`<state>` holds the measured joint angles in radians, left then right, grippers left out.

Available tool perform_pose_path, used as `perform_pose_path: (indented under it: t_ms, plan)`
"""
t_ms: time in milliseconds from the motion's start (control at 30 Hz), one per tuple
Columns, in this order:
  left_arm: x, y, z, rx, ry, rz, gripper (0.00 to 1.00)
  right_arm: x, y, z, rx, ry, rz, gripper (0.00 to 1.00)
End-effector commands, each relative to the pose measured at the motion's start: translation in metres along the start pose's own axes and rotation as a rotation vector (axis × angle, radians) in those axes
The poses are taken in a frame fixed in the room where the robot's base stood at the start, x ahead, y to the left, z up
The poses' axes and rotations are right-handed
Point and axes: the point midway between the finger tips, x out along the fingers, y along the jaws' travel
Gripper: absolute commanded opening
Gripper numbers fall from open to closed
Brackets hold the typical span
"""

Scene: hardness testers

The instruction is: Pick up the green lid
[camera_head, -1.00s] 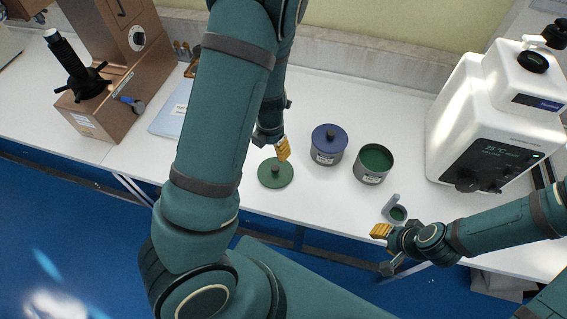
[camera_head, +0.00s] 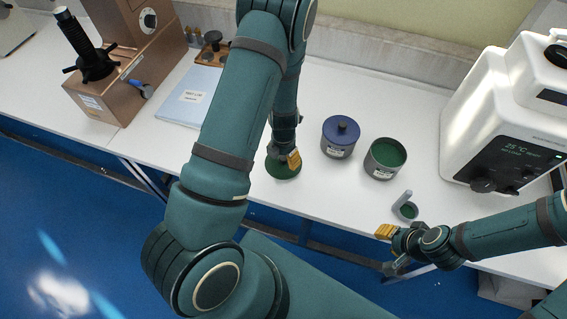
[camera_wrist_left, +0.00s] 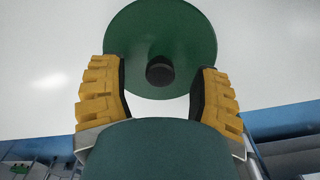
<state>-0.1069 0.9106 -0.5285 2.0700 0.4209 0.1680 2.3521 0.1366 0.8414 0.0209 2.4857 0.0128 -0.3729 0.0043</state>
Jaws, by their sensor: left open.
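The green lid (camera_head: 283,171) lies flat on the white table, partly hidden under my left gripper in the head view. In the left wrist view the lid (camera_wrist_left: 190,30) is a green disc with a dark round knob (camera_wrist_left: 159,71) in its middle. My left gripper (camera_head: 293,160) is over the lid. In the left wrist view its yellow fingers (camera_wrist_left: 160,90) are apart, one on each side of the knob's line, and the knob appears just ahead of the fingertips. My right gripper (camera_head: 385,231) is near the table's front edge, away from the lid; its jaw state is unclear.
A grey tin with a blue lid (camera_head: 338,137) and an open tin with green inside (camera_head: 384,159) stand right of the lid. A small scoop-like dish (camera_head: 405,208) lies near my right gripper. A white machine (camera_head: 510,125) stands at the right, a brown tester (camera_head: 125,75) at the left.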

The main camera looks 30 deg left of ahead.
Motion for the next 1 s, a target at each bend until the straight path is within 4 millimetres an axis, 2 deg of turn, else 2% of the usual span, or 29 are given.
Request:
perform_pose_path:
  t_ms: [100,367,500,533,567,867,1000]
  plan:
    - [0.01,0.0,0.0,-0.001,-0.001,0.001,0.63,0.002,0.001,0.0,0.0,0.0,0.001,0.37]
    - [0.01,0.0,0.0,0.0,-0.002,0.001,0.65,0.002,0.001,0.0,0.0,0.0,0.001,0.37]
    - [0.01,0.0,0.0,0.0,-0.001,0.001,0.16,0.002,0.001,0.0,0.0,0.0,0.0,0.37]
    - [0.01,0.0,0.0,0.0,-0.001,0.001,0.05,0.002,0.001,0.0,0.0,0.0,0.0,0.37]
    - [0.01,0.0,0.0,0.0,-0.002,0.001,0.0,0.002,0.001,0.0,0.0,0.0,0.0,0.37]
    - [0.009,0.0,0.0,0.0,-0.002,0.001,0.0,0.002,0.0,0.0,0.0,0.0,0.0,0.37]
    - [-0.002,0.0,0.001,0.002,-0.003,0.002,0.0,-0.001,0.0,0.0,0.0,0.0,0.0,0.37]
